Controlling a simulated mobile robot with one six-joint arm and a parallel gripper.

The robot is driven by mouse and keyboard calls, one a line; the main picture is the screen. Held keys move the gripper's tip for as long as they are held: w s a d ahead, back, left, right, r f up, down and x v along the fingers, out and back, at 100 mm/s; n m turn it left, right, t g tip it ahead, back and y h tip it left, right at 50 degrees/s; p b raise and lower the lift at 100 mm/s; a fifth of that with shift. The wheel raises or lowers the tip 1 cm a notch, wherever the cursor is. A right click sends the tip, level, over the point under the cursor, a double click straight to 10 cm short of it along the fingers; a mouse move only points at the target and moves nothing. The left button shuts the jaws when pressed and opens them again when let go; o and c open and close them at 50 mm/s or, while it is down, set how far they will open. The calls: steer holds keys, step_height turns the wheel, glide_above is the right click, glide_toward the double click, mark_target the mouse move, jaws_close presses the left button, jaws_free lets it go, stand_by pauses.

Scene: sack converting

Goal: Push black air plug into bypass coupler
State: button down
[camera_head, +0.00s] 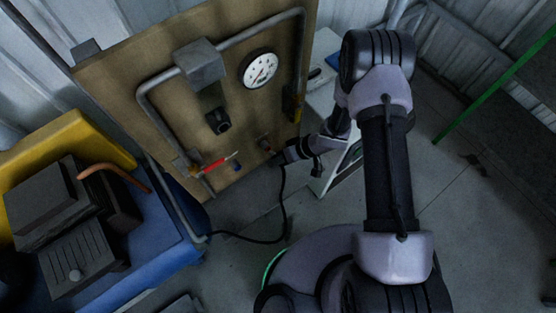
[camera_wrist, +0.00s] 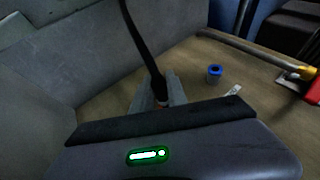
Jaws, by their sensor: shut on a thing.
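My gripper (camera_head: 280,156) is at the lower right of the brown panel and is shut on the black air plug. The plug's black hose (camera_head: 284,197) hangs from it and curves left. In the wrist view the hose (camera_wrist: 145,45) runs down to my grey fingers (camera_wrist: 157,92), which mostly hide the plug. A small reddish-collared fitting (camera_head: 265,144) is on the panel just beyond the fingertips. A blue-ringed coupler (camera_wrist: 214,72) stands apart to the right in the wrist view. I cannot tell which fitting is the bypass coupler, or whether the plug touches one.
The panel (camera_head: 215,105) carries grey pipes, a round gauge (camera_head: 259,70) and a red-handled valve (camera_head: 214,164). A blue and yellow machine (camera_head: 155,250) stands at the left. A white-framed stand (camera_head: 340,167) is close behind my wrist.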

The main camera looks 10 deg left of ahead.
steer(key=shift+w+a, duration=0.65)
steer(key=shift+a, duration=0.1)
steer(key=c, duration=1.2)
jaws_free()
steer(key=shift+c, duration=0.2)
steer(key=shift+d, duration=0.1)
